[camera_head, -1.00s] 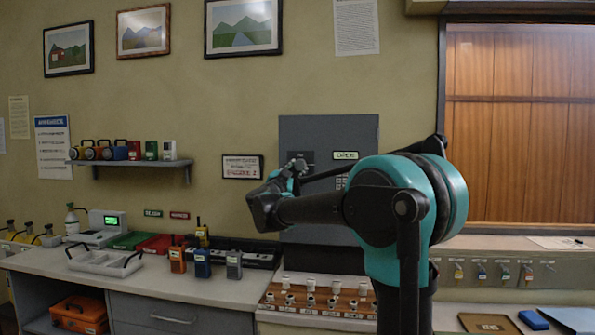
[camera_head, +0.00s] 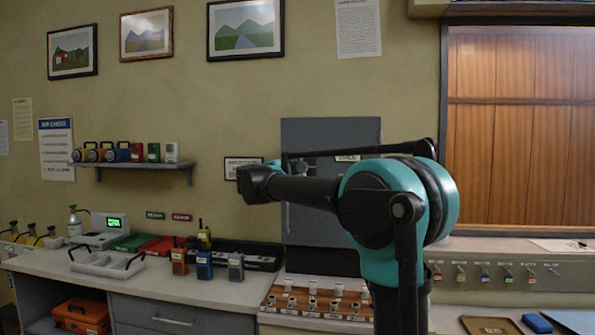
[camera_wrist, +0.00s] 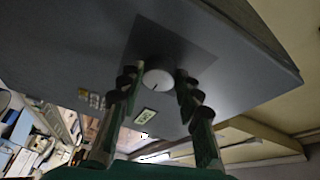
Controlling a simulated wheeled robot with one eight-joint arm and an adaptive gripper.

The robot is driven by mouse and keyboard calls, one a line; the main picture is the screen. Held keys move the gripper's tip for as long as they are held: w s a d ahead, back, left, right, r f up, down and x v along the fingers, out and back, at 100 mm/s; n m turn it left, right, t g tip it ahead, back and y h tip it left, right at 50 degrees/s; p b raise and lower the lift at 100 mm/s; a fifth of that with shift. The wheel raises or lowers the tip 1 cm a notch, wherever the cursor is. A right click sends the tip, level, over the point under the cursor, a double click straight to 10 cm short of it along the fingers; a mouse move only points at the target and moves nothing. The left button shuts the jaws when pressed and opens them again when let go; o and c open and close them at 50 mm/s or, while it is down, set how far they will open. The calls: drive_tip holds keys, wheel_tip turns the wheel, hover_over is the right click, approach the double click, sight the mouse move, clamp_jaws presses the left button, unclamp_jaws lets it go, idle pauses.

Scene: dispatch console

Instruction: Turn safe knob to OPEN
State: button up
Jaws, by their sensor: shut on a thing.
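The safe (camera_head: 330,135) is a tall grey box on the wall above the counter. My arm hides much of its front in the head view. In the wrist view the safe's grey face (camera_wrist: 90,60) fills the top. Its round pale knob (camera_wrist: 158,80) sits on a darker square plate with a short dark mark. My gripper (camera_wrist: 157,77) has its two green and black fingers on either side of the knob, shut on it. A small pale label (camera_wrist: 145,115) lies below the knob, too small to read. A keypad (camera_wrist: 92,98) is to its left. The head view hides my fingertips.
A rack of pale pegs (camera_head: 315,300) stands on the counter below the safe. Several radios (camera_head: 204,264) stand to its left. A framed sign (camera_head: 238,167) hangs left of the safe, and a shelf (camera_head: 140,164) holds several coloured items.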

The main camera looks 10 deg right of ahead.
drive_tip(key=shift+m, duration=0.3)
idle(0.4)
drive_tip(key=o, duration=1.2)
drive_tip(key=shift+c, duration=0.2)
drive_tip(key=v, duration=1.2)
